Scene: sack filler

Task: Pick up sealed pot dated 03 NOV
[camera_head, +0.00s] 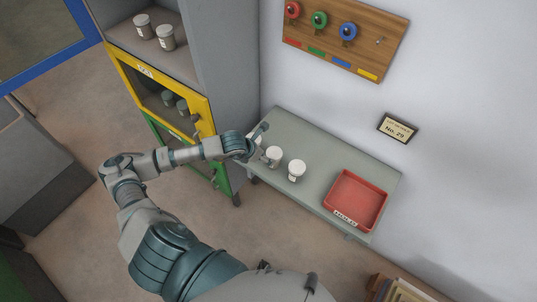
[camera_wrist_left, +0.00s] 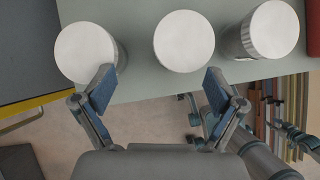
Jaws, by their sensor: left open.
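Three pots with pale lids stand on the grey-green table (camera_head: 330,160). In the wrist view they form a row: a left pot (camera_wrist_left: 85,52), a middle pot (camera_wrist_left: 184,41) and a right pot (camera_wrist_left: 270,30). In the head view, two show clearly, one pot (camera_head: 273,156) and another pot (camera_head: 296,170); the third is mostly hidden by my left gripper (camera_head: 258,134). In the wrist view, my left gripper (camera_wrist_left: 158,88) is open and empty. Its left finger overlaps the left pot's edge in the picture. No date can be read. My right gripper is not identifiable.
A red tray (camera_head: 355,202) with a label sits at the table's right end. A grey cabinet (camera_head: 231,75) with yellow and green door frames stands left of the table and holds more pots. A wooden board (camera_head: 345,38) with coloured rings hangs on the wall.

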